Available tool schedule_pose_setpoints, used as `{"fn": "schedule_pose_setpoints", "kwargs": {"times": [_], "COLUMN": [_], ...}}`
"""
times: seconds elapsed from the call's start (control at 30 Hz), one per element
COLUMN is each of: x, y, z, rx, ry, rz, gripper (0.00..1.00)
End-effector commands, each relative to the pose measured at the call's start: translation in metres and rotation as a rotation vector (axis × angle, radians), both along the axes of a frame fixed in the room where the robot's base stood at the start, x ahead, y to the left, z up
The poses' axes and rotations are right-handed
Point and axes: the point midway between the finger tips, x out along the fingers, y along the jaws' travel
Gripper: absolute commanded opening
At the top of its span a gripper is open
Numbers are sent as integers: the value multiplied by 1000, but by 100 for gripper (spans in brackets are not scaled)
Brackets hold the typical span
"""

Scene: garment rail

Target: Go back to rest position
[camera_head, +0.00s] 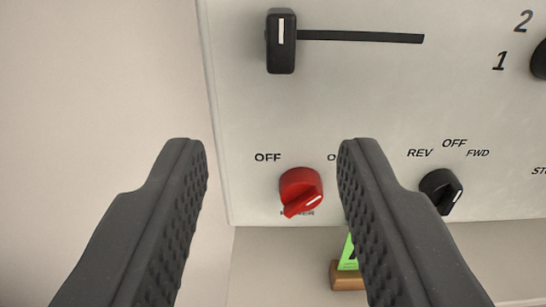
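My gripper (273,150) is open, with its two dark, textured fingers reaching up from the bottom of the view. Nothing is between the fingers that it holds. A red rotary knob (300,191) on the pale control panel (330,110) shows in the gap between the fingertips, beyond them. The right finger hides part of the label on the knob's right. The label below the knob is mostly covered.
A black slider (281,42) sits at the left end of its slot. A black knob (440,190) marked REV, OFF, FWD is at right. Another dark knob (540,62) is cut off by the right edge. A green and brown object (347,275) stands below the panel. Plain wall fills the left.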

Motion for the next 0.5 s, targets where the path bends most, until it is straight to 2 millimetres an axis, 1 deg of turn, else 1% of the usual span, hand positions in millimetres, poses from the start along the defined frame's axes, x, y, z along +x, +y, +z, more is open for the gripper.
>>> {"fn": "schedule_pose_setpoints", "kwargs": {"times": [0.17, 0.27, 0.37, 0.47, 0.5], "x": [1, 4, 5, 1, -3], "y": [1, 2, 1, -6, -11], "z": [6, 24, 54, 92, 108], "rx": [11, 34, 58, 67, 68], "ry": [13, 40, 82, 121, 137], "rz": [3, 10, 22, 34, 37], "gripper": [40, 40, 40, 40, 40]}}
